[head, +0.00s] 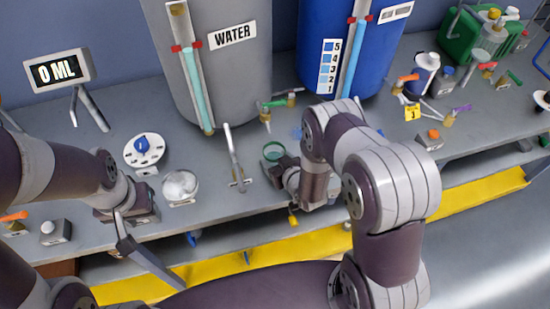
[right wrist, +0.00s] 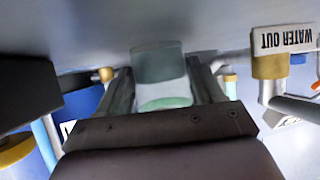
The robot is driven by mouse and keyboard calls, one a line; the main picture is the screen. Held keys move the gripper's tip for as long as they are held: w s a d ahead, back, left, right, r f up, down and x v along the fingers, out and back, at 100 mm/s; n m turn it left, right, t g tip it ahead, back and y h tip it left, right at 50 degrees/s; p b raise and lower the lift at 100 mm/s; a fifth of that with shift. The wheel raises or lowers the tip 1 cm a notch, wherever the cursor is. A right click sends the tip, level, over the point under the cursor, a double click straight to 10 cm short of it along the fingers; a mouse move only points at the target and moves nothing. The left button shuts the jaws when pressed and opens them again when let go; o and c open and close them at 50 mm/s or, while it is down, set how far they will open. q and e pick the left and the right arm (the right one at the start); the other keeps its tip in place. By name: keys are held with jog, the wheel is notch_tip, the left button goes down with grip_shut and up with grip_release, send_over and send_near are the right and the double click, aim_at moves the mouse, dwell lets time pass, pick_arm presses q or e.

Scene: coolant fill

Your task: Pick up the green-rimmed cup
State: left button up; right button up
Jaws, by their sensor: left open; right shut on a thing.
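The green-rimmed cup (head: 273,151) is a small clear cup at the front middle of the bench, below the grey water tank. My right gripper (head: 282,166) is shut on it from the front right. In the right wrist view the cup (right wrist: 160,72) sits between the two fingers (right wrist: 165,88), upside down in the picture, with its green rim toward the palm. I cannot tell whether its base touches the bench. My left gripper (head: 150,255) is open and empty, at the bench's front edge on the left.
A grey WATER tank (head: 225,80) and a blue tank (head: 345,45) stand behind. A tap (head: 266,115) is just behind the cup, and a metal stand (head: 234,160) is left of it. A white dish (head: 180,186), a dial (head: 143,150) and a 0 ML display (head: 57,71) are further left.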

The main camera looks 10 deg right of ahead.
aim_at(278, 149)
jog(key=shift+r, duration=0.1)
jog(key=shift+r, duration=0.3)
jog(key=r, duration=0.2)
jog(key=d+r, duration=0.1)
jog(key=r, duration=0.1)
jog(key=shift+d, duration=0.2)
jog(key=d+r, duration=0.2)
jog(key=d, duration=0.1)
jog(key=s+d+r, duration=0.1)
jog(key=d+r, duration=0.1)
jog(key=d, duration=0.1)
jog(key=s+d+r+b, duration=0.1)
jog(key=d+r, duration=0.1)
jog(key=d, duration=0.2)
jog(key=shift+r, duration=0.1)
jog(key=shift+w, duration=0.1)
